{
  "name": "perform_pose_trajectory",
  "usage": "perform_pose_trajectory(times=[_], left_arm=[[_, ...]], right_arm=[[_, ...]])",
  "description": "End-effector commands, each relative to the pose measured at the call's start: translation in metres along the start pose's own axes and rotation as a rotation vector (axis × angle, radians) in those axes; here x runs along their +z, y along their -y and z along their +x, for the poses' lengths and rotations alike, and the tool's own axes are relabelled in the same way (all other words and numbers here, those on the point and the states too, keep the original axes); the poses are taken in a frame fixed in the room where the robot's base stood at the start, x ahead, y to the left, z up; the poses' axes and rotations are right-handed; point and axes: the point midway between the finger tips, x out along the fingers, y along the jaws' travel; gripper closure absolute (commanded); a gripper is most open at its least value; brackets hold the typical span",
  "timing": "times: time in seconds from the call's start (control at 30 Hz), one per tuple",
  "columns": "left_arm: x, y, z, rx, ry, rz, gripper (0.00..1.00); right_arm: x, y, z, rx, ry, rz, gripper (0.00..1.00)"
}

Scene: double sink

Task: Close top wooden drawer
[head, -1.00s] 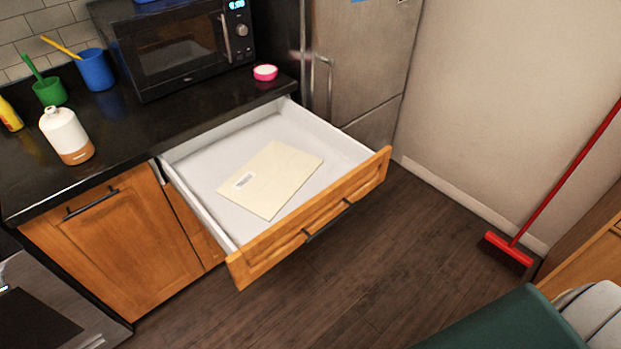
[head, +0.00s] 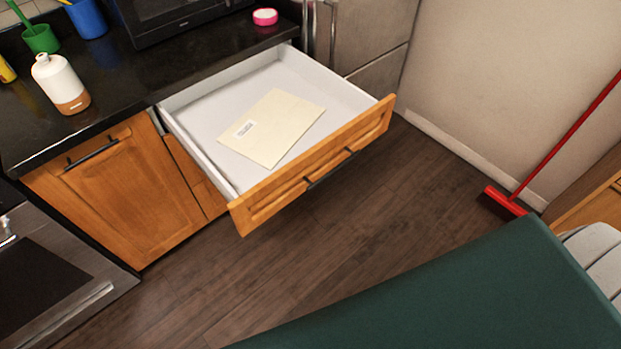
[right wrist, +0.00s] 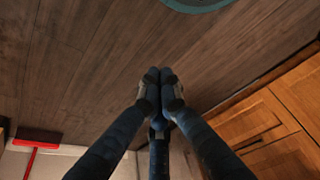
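The top wooden drawer (head: 320,172) stands pulled far out from under the dark counter in the head view. Its wooden front has a dark bar handle (head: 330,168), and its white inside is open to view. A cream envelope (head: 271,127) with a white label lies flat in it. My right gripper (right wrist: 160,76) shows in the right wrist view with its dark fingers together at the tips and nothing visible between them. It is over the wooden floor, apart from the wooden cabinet panels (right wrist: 265,125) at the right. My left gripper is in no view.
A dark green surface (head: 470,290) fills the lower right of the head view. A red broom (head: 505,202) leans by the wall and also shows in the wrist view (right wrist: 37,138). A white bottle (head: 60,84) stands on the counter. Floor before the drawer is clear.

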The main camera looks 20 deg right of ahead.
Motion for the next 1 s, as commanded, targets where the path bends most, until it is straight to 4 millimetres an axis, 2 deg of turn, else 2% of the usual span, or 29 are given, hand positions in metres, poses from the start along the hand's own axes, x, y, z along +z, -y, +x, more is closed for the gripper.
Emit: perform_pose_trajectory(times=[0.03,0.07,0.1,0.17,0.2,0.27,0.3,0.33,0.4,0.5,0.6,0.77,1.0], left_arm=[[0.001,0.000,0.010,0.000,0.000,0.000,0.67],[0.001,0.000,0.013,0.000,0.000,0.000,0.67],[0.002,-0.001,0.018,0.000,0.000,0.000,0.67],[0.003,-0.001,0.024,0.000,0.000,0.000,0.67],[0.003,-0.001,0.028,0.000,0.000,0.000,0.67],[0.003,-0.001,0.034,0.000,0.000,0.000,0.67],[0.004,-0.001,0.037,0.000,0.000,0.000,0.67],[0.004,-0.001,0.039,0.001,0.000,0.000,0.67],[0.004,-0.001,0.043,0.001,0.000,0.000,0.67],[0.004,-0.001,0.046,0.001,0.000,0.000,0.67],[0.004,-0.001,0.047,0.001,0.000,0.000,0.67],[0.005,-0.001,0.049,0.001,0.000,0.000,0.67],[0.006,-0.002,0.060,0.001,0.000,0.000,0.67]], right_arm=[[-0.046,-0.011,-0.002,-0.026,-0.126,0.094,1.00],[-0.075,-0.013,-0.009,-0.057,-0.206,0.168,1.00],[-0.115,-0.012,-0.023,-0.116,-0.311,0.271,1.00],[-0.171,-0.005,-0.053,-0.236,-0.452,0.425,1.00],[-0.203,0.003,-0.078,-0.333,-0.529,0.525,1.00],[-0.244,0.017,-0.119,-0.493,-0.616,0.664,1.00],[-0.267,0.027,-0.147,-0.601,-0.656,0.748,1.00],[-0.280,0.034,-0.167,-0.681,-0.676,0.806,1.00],[-0.304,0.048,-0.210,-0.848,-0.699,0.921,1.00],[-0.323,0.061,-0.255,-1.023,-0.698,1.036,1.00],[-0.332,0.067,-0.277,-1.111,-0.690,1.093,1.00],[-0.346,0.072,-0.278,-1.135,-0.690,1.109,1.00],[-0.388,0.089,-0.262,-1.135,-0.694,1.105,1.00]])
